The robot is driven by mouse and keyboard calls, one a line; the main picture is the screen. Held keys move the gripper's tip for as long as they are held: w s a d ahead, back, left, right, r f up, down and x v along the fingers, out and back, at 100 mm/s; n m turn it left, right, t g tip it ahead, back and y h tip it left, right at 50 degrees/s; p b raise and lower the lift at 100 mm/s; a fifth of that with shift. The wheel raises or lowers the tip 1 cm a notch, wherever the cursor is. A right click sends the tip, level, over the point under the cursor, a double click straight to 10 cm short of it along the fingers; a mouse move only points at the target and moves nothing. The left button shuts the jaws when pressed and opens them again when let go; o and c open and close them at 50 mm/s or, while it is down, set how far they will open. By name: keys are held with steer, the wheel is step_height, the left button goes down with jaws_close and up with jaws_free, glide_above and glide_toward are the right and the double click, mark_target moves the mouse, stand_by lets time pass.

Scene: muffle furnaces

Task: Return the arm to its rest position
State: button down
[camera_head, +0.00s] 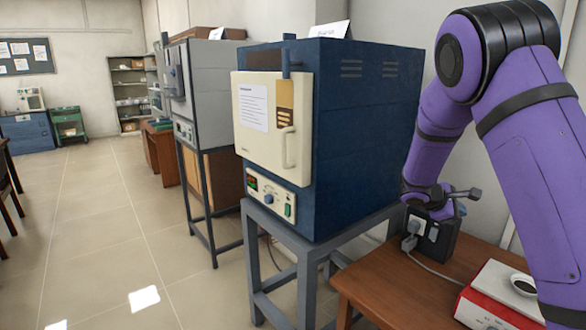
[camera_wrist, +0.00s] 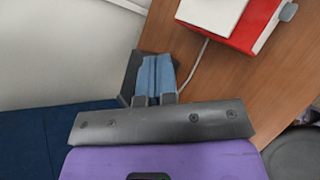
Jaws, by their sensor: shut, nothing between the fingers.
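My purple arm (camera_head: 535,150) reaches down from the upper right in the head view. My gripper (camera_head: 462,194) is above a dark switch box (camera_head: 437,243) on the wooden table. In the wrist view my gripper (camera_wrist: 154,100) is shut with nothing held, and its fingers point at the box.
The wooden table (camera_head: 400,285) bears a red and white box (camera_head: 490,295) with a small dark-filled dish (camera_head: 523,285). A cable runs from the switch box. A grey furnace (camera_head: 205,85) stands farther back.

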steer(key=s+a+r+m+g+y, duration=0.1)
steer(key=s+a+r+m+y, duration=0.15)
steer(key=s+r+m, duration=0.5)
steer(key=s+a+r+m+t+y, duration=0.1)
steer(key=s+a+r+y, duration=0.2)
steer(key=s, duration=0.7)
steer(key=s+a+r+m+t+y, duration=0.1)
steer(key=s+a+r+y, duration=0.2)
steer(key=s, duration=0.8)
steer(key=s+a+r+m+t+y, duration=0.2)
steer(key=s+a+r, duration=0.3)
steer(key=s, duration=0.5)
steer(key=shift+s+a+y, duration=0.2)
steer(key=shift+a+y, duration=0.55)
steer(key=shift+a, duration=0.15)
